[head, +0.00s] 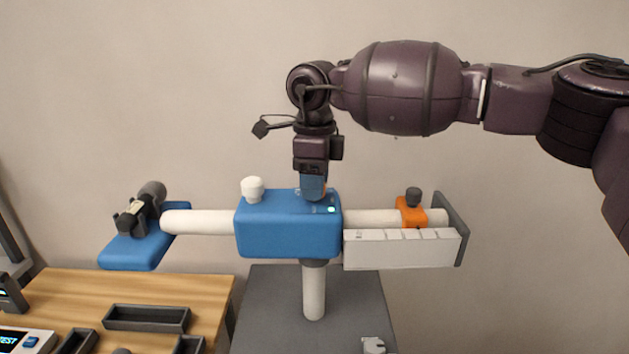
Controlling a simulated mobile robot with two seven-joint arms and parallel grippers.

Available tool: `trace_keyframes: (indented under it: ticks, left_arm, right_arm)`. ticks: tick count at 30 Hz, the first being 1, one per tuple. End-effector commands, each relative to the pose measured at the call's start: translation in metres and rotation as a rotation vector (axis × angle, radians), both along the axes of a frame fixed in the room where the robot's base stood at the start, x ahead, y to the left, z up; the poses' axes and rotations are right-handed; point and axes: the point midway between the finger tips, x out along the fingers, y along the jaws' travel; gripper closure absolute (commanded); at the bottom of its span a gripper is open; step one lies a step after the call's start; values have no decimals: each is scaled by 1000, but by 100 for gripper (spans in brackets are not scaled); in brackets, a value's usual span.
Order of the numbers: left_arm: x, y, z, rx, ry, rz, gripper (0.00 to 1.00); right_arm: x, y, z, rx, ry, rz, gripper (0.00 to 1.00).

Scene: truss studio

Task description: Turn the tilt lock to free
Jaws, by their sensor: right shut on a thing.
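The blue housing (285,238) sits on a white post, with a white bar through it. A white knob (252,188) stands on its top left. My right gripper (312,193) points down at the top right of the housing. It is shut on what looks like the tilt lock, which the fingers mostly hide, so its setting cannot be read. My left gripper is out of view.
An orange clamp (411,213) with a dark knob sits on the bar's right part, above a white scaled block (400,249). A blue plate (133,251) with a dark device is at the left end. A wooden table (70,290) with dark trays stands lower left.

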Motion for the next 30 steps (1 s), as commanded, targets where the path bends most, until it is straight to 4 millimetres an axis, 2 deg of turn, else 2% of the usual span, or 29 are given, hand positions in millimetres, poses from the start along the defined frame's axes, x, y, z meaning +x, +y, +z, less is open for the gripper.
trace_keyframes:
  ticks: [4,5,9,20,25,30]
  left_arm:
    - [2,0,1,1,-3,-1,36]
    - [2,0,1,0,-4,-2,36]
    - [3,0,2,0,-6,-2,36]
    - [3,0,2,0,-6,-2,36]
    - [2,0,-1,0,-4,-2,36]
    - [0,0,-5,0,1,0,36]
  right_arm:
    - [1,0,2,0,-3,1,82]
    - [1,0,2,0,-3,1,55]
    - [0,0,1,1,-2,0,34]
    - [0,0,4,1,-2,-1,33]
    - [1,0,24,0,-4,-1,33]
    - [1,0,56,0,-4,-2,33]
